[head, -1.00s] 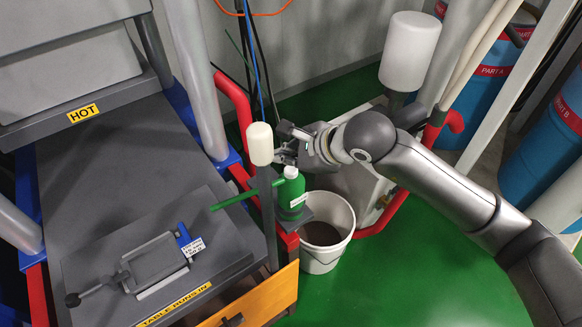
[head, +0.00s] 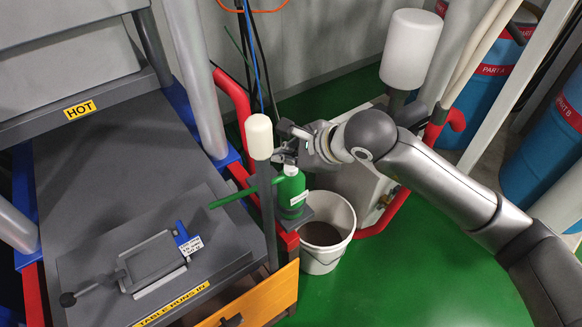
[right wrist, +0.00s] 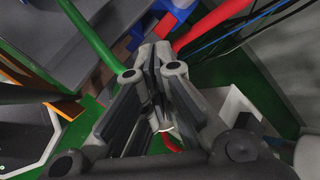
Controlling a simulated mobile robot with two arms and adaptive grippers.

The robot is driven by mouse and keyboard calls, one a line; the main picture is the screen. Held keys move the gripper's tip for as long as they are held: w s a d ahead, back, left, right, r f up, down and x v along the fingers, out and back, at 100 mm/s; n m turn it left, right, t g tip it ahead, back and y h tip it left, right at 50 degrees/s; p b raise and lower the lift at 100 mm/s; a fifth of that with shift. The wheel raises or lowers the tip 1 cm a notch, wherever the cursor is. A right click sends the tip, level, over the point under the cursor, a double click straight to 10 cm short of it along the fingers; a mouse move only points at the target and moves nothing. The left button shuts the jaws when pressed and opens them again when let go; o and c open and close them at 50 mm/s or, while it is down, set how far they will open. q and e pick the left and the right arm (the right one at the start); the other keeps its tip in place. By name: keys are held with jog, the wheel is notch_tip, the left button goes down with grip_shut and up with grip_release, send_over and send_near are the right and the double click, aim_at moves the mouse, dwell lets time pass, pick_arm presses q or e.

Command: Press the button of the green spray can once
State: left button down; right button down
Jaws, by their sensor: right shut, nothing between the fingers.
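The green spray can (head: 292,195) stands upright on a small grey bracket beside the table, with a pale top (head: 291,170). A green tube (head: 236,194) runs left from near the can and also shows in the right wrist view (right wrist: 92,35). My right gripper (head: 284,157) is shut and empty, just above and slightly left of the can's top. I cannot tell if it touches the top. In the right wrist view the shut fingers (right wrist: 154,60) fill the middle, and the can is not clearly seen. My left gripper is not in view.
A white bucket (head: 330,252) stands on the green floor right of the can. A post with a white cap (head: 259,137) stands close left of my gripper. A grey table (head: 110,180) with a clamp fixture (head: 155,262) lies left, above an orange drawer (head: 262,303).

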aim_at(288, 169)
jog(key=shift+f+b, duration=0.5)
jog(key=shift+b, duration=0.2)
dwell(0.8)
jog(key=shift+r, duration=0.95)
jog(key=shift+r+p, duration=1.15)
jog(key=shift+r, duration=1.35)
